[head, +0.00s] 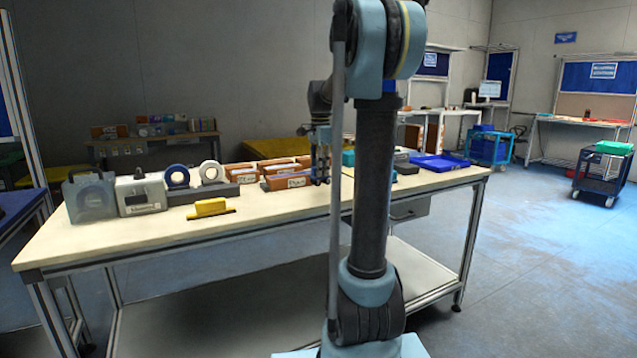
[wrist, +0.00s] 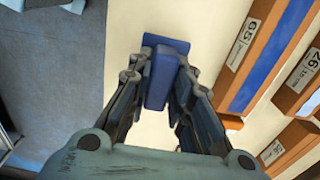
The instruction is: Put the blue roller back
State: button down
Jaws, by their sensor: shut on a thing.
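My gripper (wrist: 158,88) is shut on a blue piece, the blue roller (wrist: 162,72), in the wrist view. The roller has a wide bar at its far end and a narrower block between the fingers. Pale tabletop shows around it; I cannot tell whether it touches the table. In the head view my gripper (head: 320,172) is over the workbench (head: 130,243), beside the brown label-fronted bins (head: 287,181). The roller cannot be made out there. In the wrist view the bins (wrist: 247,50) lie right of my gripper, and the nearest has a blue inside.
Tape rolls (head: 177,177) on a dark holder, a label dispenser (head: 141,194) and a yellow tool (head: 210,208) stand on the left of the bench. A blue tray (head: 440,162) lies at its right end. The front strip of the bench is clear.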

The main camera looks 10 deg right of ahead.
aim_at(320, 179)
jog(key=shift+f, duration=2.05)
jog(key=shift+f, duration=0.15)
jog(key=shift+s+f, duration=0.2)
jog(key=shift+f, duration=0.05)
jog(key=shift+s, duration=0.25)
jog(key=c, duration=1.4)
grip_release()
jog(key=shift+c, duration=0.2)
jog(key=shift+w+f, duration=0.65)
jog(key=shift+w, duration=0.1)
jog(key=shift+s+r, duration=0.3)
jog(key=shift+r, duration=0.1)
